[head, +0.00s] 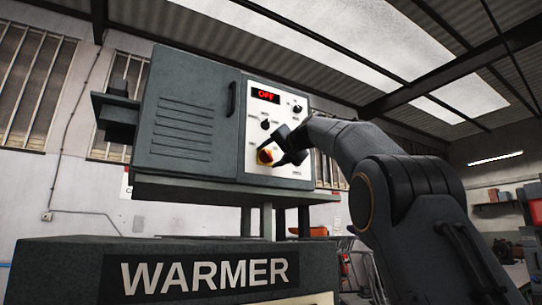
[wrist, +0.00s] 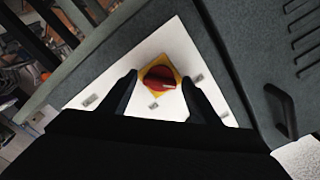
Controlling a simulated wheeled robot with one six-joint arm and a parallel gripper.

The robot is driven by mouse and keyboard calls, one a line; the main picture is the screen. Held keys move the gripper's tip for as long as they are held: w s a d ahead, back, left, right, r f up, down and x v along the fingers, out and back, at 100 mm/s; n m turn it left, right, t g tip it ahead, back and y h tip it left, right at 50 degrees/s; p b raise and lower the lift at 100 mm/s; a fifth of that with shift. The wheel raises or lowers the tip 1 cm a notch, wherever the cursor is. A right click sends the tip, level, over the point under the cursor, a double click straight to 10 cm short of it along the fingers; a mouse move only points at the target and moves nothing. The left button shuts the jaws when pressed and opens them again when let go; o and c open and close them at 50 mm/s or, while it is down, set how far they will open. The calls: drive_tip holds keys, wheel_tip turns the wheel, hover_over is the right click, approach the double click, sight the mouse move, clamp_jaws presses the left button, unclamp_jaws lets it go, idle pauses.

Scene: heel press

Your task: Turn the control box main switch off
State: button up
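The control box (head: 190,115) is a dark grey cabinet with a white panel (head: 294,125) on its right part. Its red display (head: 265,96) reads OFF. The main switch (head: 264,157) is a red rotary knob on a yellow plate, low on the panel, partly hidden by my gripper in the head view. The wrist view shows the switch knob (wrist: 160,78) clearly, its ridge lying roughly sideways in the picture. My gripper (head: 279,147) is open at the panel. In the wrist view its two dark fingers (wrist: 159,77) stand left and right of the knob, with gaps on both sides.
Two black knobs (head: 265,123) (head: 297,107) sit higher on the panel. The cabinet door has a dark handle (head: 231,98). A dark block marked WARMER (head: 205,272) stands below. Shelves (head: 500,205) are at the far right.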

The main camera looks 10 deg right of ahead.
drive_tip(key=shift+o, duration=0.3)
drive_tip(key=shift+s, duration=0.1)
drive_tip(key=b+v, duration=0.4)
drive_tip(key=v, duration=0.3)
drive_tip(key=shift+s+d, duration=0.15)
drive_tip(key=shift+s, duration=0.15)
drive_tip(key=shift+r, duration=0.1)
